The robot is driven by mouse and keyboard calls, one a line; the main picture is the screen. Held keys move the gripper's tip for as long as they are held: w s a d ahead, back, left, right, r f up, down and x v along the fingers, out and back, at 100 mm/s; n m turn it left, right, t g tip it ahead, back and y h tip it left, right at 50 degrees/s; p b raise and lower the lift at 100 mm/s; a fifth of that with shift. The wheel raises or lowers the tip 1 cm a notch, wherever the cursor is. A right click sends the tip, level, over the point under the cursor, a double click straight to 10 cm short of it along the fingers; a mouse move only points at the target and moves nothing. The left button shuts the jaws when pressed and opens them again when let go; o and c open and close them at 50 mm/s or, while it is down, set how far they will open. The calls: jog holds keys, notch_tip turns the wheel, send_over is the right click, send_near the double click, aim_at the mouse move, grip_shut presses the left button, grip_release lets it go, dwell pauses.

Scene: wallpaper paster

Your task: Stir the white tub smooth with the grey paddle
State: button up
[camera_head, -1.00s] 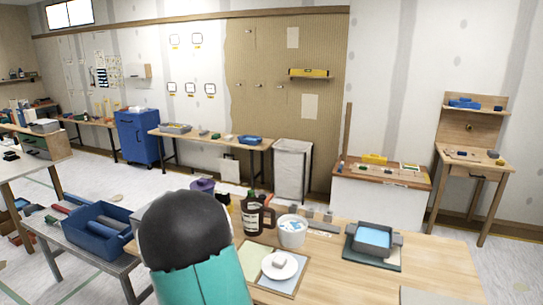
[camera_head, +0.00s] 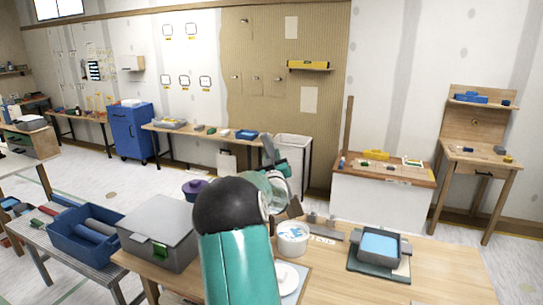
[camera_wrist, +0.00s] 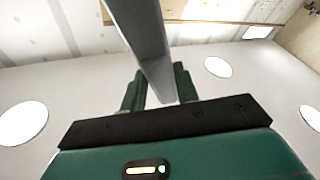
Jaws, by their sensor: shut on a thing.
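The white tub (camera_head: 293,240) stands upright on the wooden table just right of my arm, with pale blue and white contents showing at its top. My gripper (camera_head: 282,168) is raised above and behind the tub as seen in the head view. In the wrist view my gripper (camera_wrist: 160,88) is shut on a long flat grey bar, which looks like the grey paddle (camera_wrist: 145,35). The paddle (camera_head: 268,151) also shows upright at the gripper in the head view, clear of the tub. Part of it is hidden by my arm.
A grey tray of blue liquid (camera_head: 380,246) sits on a mat at right. A grey toolbox (camera_head: 158,232) stands left of my arm, near a purple pot (camera_head: 194,189). A white plate (camera_head: 288,279) lies in front of the tub.

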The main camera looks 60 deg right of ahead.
jog(key=shift+s+a+r, duration=0.2)
jog(key=shift+a+r, duration=0.05)
jog(key=shift+a, duration=0.05)
notch_tip(320, 180, down, 12)
dwell(1.0)
jog(key=shift+r, duration=0.1)
